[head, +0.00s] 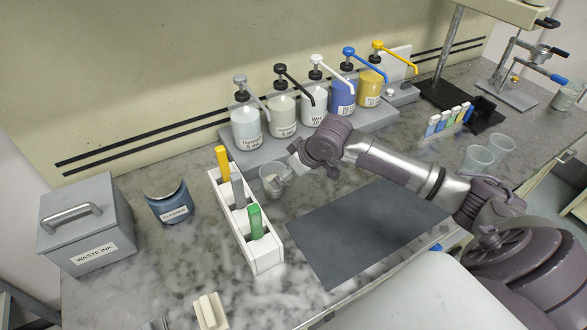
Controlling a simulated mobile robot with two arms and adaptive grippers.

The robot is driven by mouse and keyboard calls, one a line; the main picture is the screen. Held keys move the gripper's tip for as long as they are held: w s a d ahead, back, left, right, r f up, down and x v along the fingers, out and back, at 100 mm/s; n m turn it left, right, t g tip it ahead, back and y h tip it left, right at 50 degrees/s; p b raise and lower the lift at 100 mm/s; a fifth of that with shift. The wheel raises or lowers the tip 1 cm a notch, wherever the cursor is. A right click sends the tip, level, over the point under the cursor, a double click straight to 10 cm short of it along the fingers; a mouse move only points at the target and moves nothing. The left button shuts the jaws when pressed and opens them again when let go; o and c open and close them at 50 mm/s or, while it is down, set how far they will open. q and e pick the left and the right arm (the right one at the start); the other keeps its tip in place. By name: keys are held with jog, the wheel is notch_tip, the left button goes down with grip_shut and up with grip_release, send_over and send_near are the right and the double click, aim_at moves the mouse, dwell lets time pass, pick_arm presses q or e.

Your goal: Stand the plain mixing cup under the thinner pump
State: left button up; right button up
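The thinner pump (247,125) is the leftmost bottle in the back row, with a grey head and a spout pointing right and forward. A clear mixing cup (266,184) stands upright on the marble counter in front of the pump row, a little right of the thinner bottle. My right gripper (284,177) reaches in from the right, with its fingertips at the cup's right side. Whether the fingers are closed on the cup wall is too small to tell. Two more clear cups (477,160) stand at the right. My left gripper is not in view.
A white rack (262,260) with yellow, grey and green-handled tools stands just left of the cup. A cleaner jar (170,203) and waste ink box (90,235) are further left. A dark mat (365,235) lies in front. Other pump bottles (314,105) stand behind on a grey stand.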

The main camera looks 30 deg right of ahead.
jog(key=v, duration=0.3)
jog(key=shift+s+r, duration=0.1)
jog(key=shift+r, duration=0.1)
dwell(0.4)
